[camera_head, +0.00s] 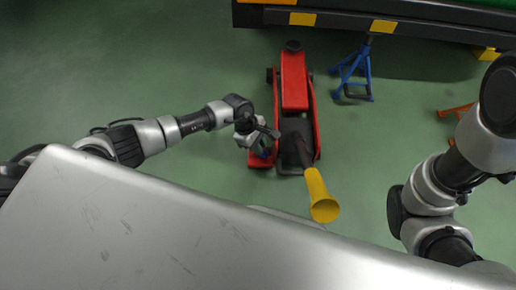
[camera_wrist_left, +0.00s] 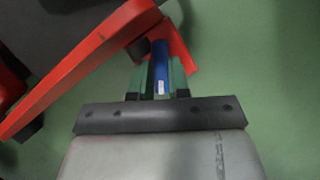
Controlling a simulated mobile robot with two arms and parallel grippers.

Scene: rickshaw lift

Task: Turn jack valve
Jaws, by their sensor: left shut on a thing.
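A red floor jack (camera_head: 294,85) stands on the green floor, with a dark base and a yellow handle socket (camera_head: 320,205) tilted toward me. My left gripper (camera_head: 262,137) is low at the left side of the jack's near end. In the left wrist view, a blue bar, the jack valve (camera_wrist_left: 160,65), sits between the two green finger pads of my left gripper (camera_wrist_left: 159,80), which is shut on it. The red side of the jack (camera_wrist_left: 80,70) runs close beside the fingers. The valve's far end is hidden by the jack. My right gripper is out of view.
A blue jack stand (camera_head: 355,72) stands to the right of the jack, and an orange-red stand (camera_head: 457,110) is further right. A dark platform edge (camera_head: 340,18) with yellow marks runs along the back.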

